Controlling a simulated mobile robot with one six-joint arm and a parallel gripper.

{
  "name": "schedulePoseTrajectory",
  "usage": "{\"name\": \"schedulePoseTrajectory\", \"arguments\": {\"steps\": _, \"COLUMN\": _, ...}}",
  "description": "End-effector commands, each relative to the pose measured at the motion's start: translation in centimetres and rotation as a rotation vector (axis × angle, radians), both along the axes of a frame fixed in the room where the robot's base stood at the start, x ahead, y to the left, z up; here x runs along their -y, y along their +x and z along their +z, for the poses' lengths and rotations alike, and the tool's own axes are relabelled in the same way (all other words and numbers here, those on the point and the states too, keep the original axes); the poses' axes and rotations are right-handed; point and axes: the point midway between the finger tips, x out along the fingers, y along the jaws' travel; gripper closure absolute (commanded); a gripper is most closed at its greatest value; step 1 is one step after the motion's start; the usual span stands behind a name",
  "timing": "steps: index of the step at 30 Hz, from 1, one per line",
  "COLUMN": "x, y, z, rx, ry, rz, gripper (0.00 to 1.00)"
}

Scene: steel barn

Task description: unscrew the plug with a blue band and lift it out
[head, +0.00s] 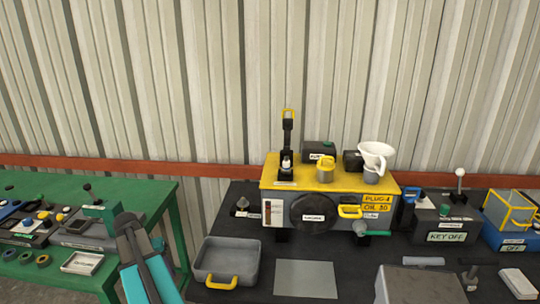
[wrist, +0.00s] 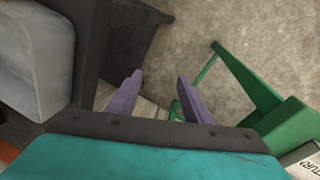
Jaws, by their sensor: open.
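The yellow-topped machine (head: 330,181) stands on the dark table, with a yellow label reading PLUG (head: 376,198) on its front right. A yellow handle (head: 350,211) and a grey fitting with a green grip (head: 374,233) are near the label. I cannot make out a plug with a clear blue band at this size. My gripper (wrist: 160,97) is open and empty in the wrist view, its two purple fingers apart over the gap between the tables. In the head view my arm is at the lower left, well left of the machine.
A grey tray (head: 210,260) with a yellow handle sits at the front left of the dark table (head: 245,288). A green table (head: 150,208) with tools stands at left. A white funnel (head: 376,150) and a yellow-handled can (head: 325,168) are on the machine. A flat grey plate (head: 305,279) lies in front.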

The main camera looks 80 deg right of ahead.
Motion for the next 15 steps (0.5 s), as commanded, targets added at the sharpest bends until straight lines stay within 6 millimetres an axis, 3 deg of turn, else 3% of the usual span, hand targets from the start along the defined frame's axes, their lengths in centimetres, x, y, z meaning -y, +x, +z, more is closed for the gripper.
{"name": "schedulePoseTrajectory", "arguments": {"steps": 1, "x": 1.9, "y": -0.6, "z": 2.0, "rx": 0.012, "ry": -0.021, "rz": -0.042, "gripper": 0.55}}
{"name": "schedulePoseTrajectory", "arguments": {"steps": 6, "x": 7.0, "y": -3.4, "z": 7.8, "rx": 0.039, "ry": -0.083, "rz": -0.172, "gripper": 0.55}}
{"name": "schedulePoseTrajectory", "arguments": {"steps": 15, "x": 14.5, "y": -10.3, "z": 18.3, "rx": 0.083, "ry": -0.195, "rz": -0.409, "gripper": 0.55}}
